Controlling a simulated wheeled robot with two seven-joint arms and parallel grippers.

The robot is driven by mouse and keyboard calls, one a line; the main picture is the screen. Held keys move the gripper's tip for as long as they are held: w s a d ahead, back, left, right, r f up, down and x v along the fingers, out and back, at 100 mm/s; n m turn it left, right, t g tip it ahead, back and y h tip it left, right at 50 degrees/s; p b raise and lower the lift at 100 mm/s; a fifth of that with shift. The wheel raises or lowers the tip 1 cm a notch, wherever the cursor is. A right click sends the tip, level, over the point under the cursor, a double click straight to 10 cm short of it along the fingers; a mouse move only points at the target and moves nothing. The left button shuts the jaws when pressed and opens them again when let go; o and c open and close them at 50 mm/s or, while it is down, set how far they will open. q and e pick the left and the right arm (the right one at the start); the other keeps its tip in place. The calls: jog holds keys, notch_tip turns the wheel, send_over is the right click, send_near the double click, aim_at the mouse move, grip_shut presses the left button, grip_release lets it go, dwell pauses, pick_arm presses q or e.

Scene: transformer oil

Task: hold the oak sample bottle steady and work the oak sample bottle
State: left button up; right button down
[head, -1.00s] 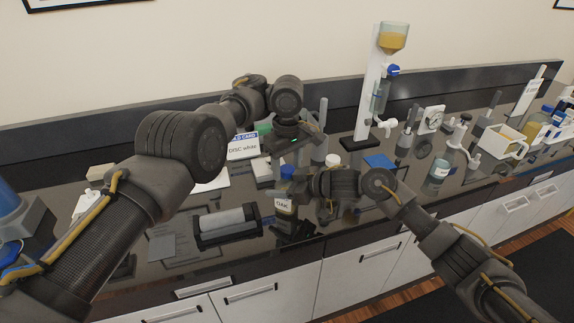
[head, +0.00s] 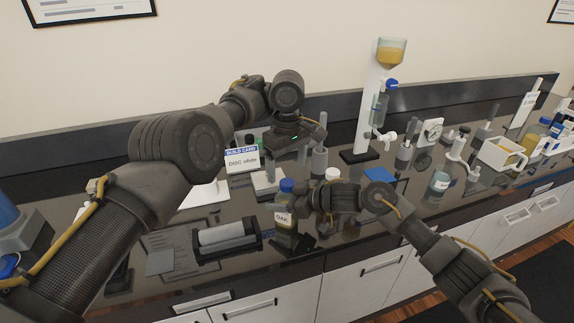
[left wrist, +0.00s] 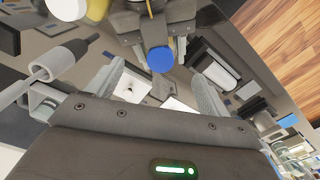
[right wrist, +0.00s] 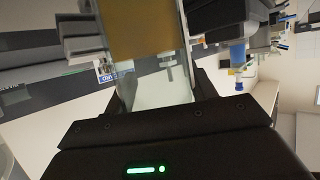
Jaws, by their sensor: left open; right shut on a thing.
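The oak sample bottle (head: 285,228), with a blue cap and an "OAK" label, stands near the counter's front edge in the head view. My right gripper (head: 300,238) is shut on its body from the right. The right wrist view shows amber liquid in the bottle (right wrist: 140,42) between the fingers. My left gripper (head: 297,145) is open and empty, above and behind the bottle in the head view. In the left wrist view the blue cap (left wrist: 160,58) shows beyond and between its spread fingers. Whether the bottle touches the counter is unclear.
A dark tray with a grey roller (head: 226,236) lies left of the bottle. A "DISC white" card (head: 242,160) stands behind. A white-capped container (head: 332,174) stands near my right gripper. A stand with an amber-filled funnel (head: 391,53) rises at the back.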

pick_arm(q)
jog(key=shift+r, duration=0.1)
notch_tip(320, 180, up, 7)
jog(key=shift+r, duration=0.15)
dwell(0.3)
pick_arm(e)
jog(key=shift+c, duration=2)
grip_release()
jog(key=shift+s+d+r, duration=0.2)
jog(key=shift+d, duration=0.3)
pick_arm(q)
jog(key=shift+f+b, duration=0.8)
pick_arm(e)
jog(key=v, duration=0.9)
jog(key=shift+s+d, duration=0.2)
jog(key=shift+d, duration=0.1)
jog(key=shift+r, duration=0.1)
